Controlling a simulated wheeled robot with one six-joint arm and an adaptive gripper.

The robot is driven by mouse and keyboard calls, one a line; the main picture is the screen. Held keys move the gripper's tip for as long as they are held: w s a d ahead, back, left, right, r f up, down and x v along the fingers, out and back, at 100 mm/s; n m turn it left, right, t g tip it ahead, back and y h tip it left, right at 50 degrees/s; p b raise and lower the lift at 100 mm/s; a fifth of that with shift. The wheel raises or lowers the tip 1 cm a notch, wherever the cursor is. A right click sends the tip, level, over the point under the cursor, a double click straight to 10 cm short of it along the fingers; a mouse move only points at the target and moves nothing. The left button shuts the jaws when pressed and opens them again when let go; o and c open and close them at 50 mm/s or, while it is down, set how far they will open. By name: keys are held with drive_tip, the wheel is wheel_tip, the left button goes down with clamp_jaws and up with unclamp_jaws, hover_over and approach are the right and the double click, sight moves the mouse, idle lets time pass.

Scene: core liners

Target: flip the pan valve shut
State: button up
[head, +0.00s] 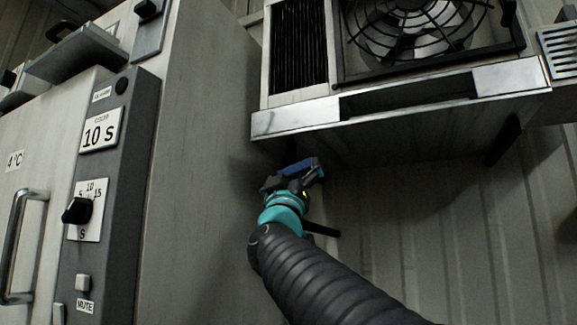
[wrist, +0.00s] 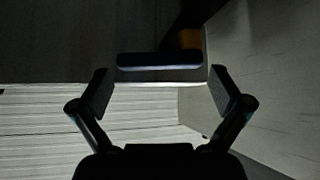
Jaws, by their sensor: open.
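The pan valve shows in the wrist view as a dark bluish lever (wrist: 160,61) lying crosswise, with a brass-coloured body (wrist: 190,39) behind its right end. In the head view the blue lever (head: 302,165) is just under the front edge of the metal drain pan (head: 292,118), partly hidden by my gripper. My gripper (head: 291,179) is right at the lever in the head view. In the wrist view my gripper (wrist: 163,88) is open, with one finger to each side of the lever and nothing held. I cannot tell whether the fingers touch it.
The fan unit (head: 410,30) sits above the pan. A cabinet wall (head: 205,150) stands close to the left of my gripper, with a dark control panel (head: 115,200) and a door handle (head: 22,245). Ribbed wall panels (head: 430,220) are behind; the space lower right is free.

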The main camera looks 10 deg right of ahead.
sight(295, 168)
drive_tip(key=shift+p+x, duration=0.35)
drive_tip(key=shift+x, duration=1.4)
